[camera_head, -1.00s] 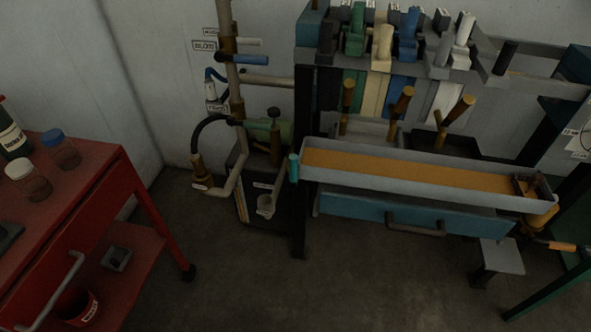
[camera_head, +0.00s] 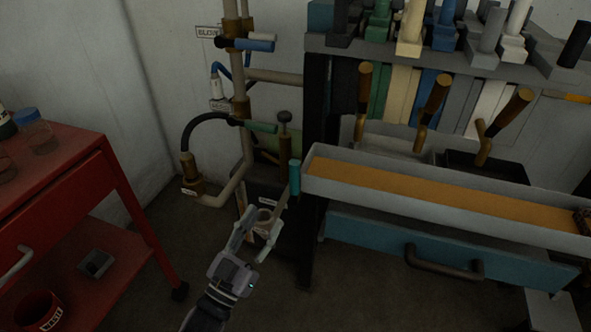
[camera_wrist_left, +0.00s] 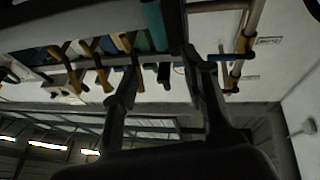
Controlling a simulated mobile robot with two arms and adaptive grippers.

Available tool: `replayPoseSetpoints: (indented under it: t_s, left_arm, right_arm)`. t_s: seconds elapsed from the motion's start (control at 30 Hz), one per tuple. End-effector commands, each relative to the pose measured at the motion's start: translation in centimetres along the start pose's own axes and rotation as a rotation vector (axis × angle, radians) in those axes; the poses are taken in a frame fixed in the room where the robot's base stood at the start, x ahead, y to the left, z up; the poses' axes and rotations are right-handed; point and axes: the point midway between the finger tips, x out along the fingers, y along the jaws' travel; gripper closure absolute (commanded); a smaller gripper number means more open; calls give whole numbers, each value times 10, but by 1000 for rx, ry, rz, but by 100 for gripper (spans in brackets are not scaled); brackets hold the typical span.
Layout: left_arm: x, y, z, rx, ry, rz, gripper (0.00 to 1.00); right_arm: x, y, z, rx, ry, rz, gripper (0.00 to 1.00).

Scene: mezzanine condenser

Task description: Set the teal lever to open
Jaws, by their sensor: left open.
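A teal upright cylindrical handle (camera_head: 295,177), which looks like the teal lever, stands at the left end of the long tray in the head view. A large teal cylinder, apparently the same handle, shows at the top of the left wrist view (camera_wrist_left: 154,24), between the two finger lines. My left gripper (camera_head: 266,208) is open and empty, just below and left of the handle. The lever's pivot is hidden. My right gripper is not in view.
The tray (camera_head: 450,218) with an orange-brown bed and a blue drawer (camera_head: 450,245) extend right. A red cart (camera_head: 75,200) stands at left. Floor between is clear.

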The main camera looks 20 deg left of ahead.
Motion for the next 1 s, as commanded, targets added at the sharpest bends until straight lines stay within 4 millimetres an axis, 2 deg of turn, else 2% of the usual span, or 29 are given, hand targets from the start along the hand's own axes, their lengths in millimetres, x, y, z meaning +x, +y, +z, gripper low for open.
replayPoseSetpoints:
  t_s: [0.03,0.3,0.53,0.7,1.0]
  left_arm:
    - [13,0,-2,0,6,1,59]
    - [73,0,-1,2,4,1,59]
    - [117,0,0,1,2,0,59]
    - [136,0,1,-1,0,-1,59]
    - [143,0,2,0,-3,-1,59]
  right_arm:
    - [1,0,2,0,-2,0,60]
    - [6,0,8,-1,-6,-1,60]
    - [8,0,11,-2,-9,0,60]
    - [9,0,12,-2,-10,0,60]
    - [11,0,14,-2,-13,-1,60]
